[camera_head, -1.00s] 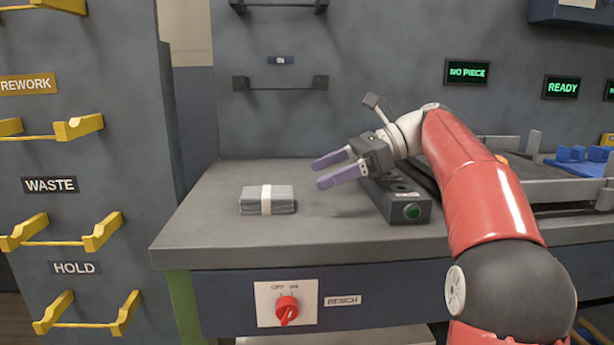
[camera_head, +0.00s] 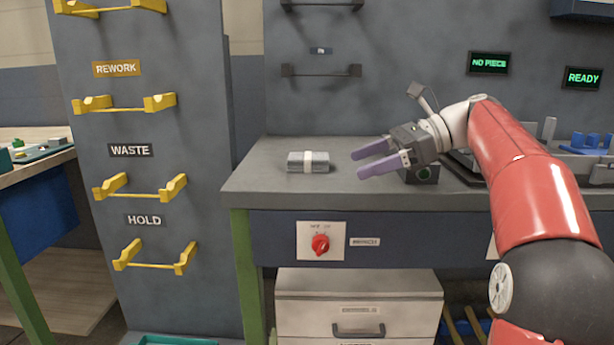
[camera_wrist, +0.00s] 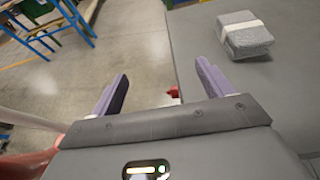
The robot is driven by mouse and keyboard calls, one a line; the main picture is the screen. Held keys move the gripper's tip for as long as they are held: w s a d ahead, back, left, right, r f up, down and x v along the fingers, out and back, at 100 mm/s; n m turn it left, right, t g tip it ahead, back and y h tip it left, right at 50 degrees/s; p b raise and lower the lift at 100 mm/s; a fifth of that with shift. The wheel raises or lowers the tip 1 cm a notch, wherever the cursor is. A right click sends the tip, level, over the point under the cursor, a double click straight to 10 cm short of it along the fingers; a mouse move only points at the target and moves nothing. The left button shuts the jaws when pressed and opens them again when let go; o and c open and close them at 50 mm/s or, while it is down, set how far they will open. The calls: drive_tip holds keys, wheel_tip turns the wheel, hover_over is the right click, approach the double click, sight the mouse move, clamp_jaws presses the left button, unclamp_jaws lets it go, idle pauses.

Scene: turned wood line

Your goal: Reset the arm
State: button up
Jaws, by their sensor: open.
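My gripper (camera_head: 376,164) is at the end of my red arm in the head view, with its purple fingers pointing left. The fingers are apart with nothing between them. In the wrist view my gripper (camera_wrist: 160,88) also shows open, with floor and the bench edge beyond the fingers. A grey bundle with a pale band (camera_head: 296,161) lies on the bench to the left of the fingertips, apart from them. The bundle also shows in the wrist view (camera_wrist: 246,40), right of the fingers.
The grey bench (camera_head: 262,184) has a red rotary switch (camera_head: 320,244) on its front and drawers below. A grey panel with yellow brackets (camera_head: 140,189) stands left. Open floor shows in the wrist view.

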drive_tip(key=s+a+f+n+t+h, duration=0.25)
drive_tip(key=s+f+n+h, duration=0.4)
drive_tip(key=s+f, duration=0.4)
drive_tip(key=s+d+f+n+t+h, duration=0.1)
drive_tip(key=s+d+f+n+h, duration=0.2)
drive_tip(key=s+f+n, duration=0.3)
drive_tip(key=s+d+f+n+t+h, duration=0.1)
drive_tip(key=s+d+f+n+h, duration=0.2)
drive_tip(key=s+f+n, duration=0.3)
drive_tip(key=s+f+h, duration=0.1)
drive_tip(key=s+f, duration=0.2)
drive_tip(key=shift+s+d+f+t, duration=0.25)
drive_tip(key=shift+s+d+t, duration=0.1)
drive_tip(key=shift+d, duration=0.05)
